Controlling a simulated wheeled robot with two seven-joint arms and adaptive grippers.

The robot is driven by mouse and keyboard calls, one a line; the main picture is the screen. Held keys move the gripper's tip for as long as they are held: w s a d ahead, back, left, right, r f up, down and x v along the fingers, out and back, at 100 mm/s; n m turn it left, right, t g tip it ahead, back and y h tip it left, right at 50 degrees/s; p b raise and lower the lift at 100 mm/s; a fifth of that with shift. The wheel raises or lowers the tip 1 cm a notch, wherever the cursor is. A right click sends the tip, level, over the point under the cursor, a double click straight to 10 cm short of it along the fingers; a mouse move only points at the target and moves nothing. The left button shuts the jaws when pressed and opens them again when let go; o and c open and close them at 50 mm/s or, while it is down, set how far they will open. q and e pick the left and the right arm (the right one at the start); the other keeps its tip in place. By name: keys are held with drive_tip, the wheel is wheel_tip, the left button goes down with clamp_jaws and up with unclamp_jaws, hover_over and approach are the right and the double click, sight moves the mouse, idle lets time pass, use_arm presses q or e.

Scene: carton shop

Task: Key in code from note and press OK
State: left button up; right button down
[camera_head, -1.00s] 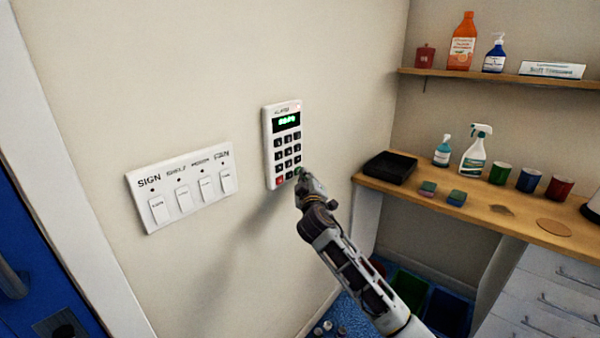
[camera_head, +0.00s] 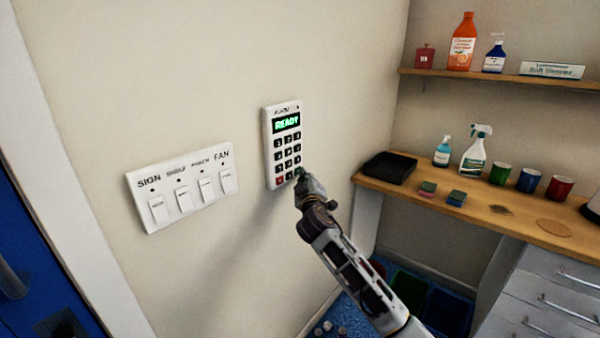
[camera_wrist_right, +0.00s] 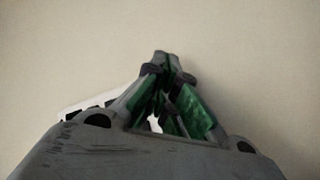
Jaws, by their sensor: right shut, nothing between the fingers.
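The white keypad (camera_head: 268,150) is mounted on the beige wall. Its green display (camera_head: 286,123) reads READY. Black keys (camera_head: 287,153) fill its middle, with a red key (camera_head: 280,180) at the bottom left. My right gripper (camera_head: 300,175) is shut and empty, with its tips at the keypad's bottom right corner, over a green key that is mostly covered. I cannot tell whether the tips touch it. In the right wrist view the closed fingers (camera_wrist_right: 160,60) hide most of the keypad (camera_wrist_right: 85,104). My left gripper is not in view. I see no note in these frames.
A white switch panel (camera_head: 190,212) labelled SIGN to FAN is left of the keypad. A blue door (camera_head: 40,260) is at far left. A wooden counter (camera_head: 480,212) with a black tray (camera_head: 388,167), bottles and cups is at right, below a shelf (camera_head: 490,78).

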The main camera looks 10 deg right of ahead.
drive_tip(key=shift+s+d, duration=0.4)
drive_tip(key=shift+s, duration=0.15)
drive_tip(key=shift+s+d+p, duration=0.45)
drive_tip(key=shift+s+d, duration=0.35)
drive_tip(key=shift+s, duration=0.2)
drive_tip(key=shift+s+d+p, duration=0.45)
drive_tip(key=shift+s+d, duration=0.3)
drive_tip(key=shift+s, duration=0.25)
drive_tip(key=shift+a, duration=0.1)
